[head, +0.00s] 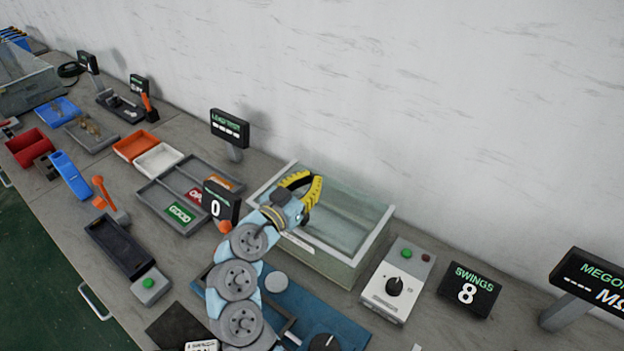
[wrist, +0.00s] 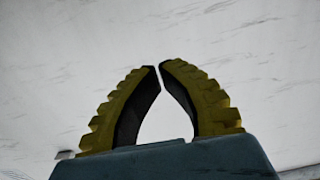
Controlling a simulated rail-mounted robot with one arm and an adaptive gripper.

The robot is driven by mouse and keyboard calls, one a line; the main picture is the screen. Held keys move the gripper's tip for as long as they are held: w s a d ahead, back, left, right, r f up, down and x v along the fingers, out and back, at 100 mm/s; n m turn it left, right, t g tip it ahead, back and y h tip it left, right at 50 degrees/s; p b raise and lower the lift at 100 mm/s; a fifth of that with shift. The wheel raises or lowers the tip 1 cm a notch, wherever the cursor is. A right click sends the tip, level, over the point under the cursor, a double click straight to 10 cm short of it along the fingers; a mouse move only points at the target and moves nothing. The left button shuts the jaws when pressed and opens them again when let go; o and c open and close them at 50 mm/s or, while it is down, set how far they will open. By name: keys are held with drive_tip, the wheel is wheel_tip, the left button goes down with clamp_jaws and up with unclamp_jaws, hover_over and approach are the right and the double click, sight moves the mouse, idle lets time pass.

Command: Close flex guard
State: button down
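A clear-walled box (head: 372,244) with a pale rim and a greenish see-through inside stands against the wall, right of centre in the head view. I cannot tell for sure whether it is the flex guard. My gripper (head: 314,178) is over the left part of this box in the picture; whether it touches is unclear. Its yellow ribbed fingers also show in the wrist view (wrist: 159,67), tips nearly together with a thin gap, holding nothing. Only pale wall shows behind them there. My arm hides part of a blue base plate (head: 318,309) in front of the box.
A control box (head: 394,294) with a black knob and a swings display (head: 469,290) reading 8 stand to the right. A counter display (head: 221,203) reading 0 and a grey sorting tray (head: 155,200) are left of my arm. A megohm display (head: 590,284) is far right.

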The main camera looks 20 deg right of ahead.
idle(0.4)
drive_tip(key=v, duration=1.2)
drive_tip(key=shift+w, duration=0.1)
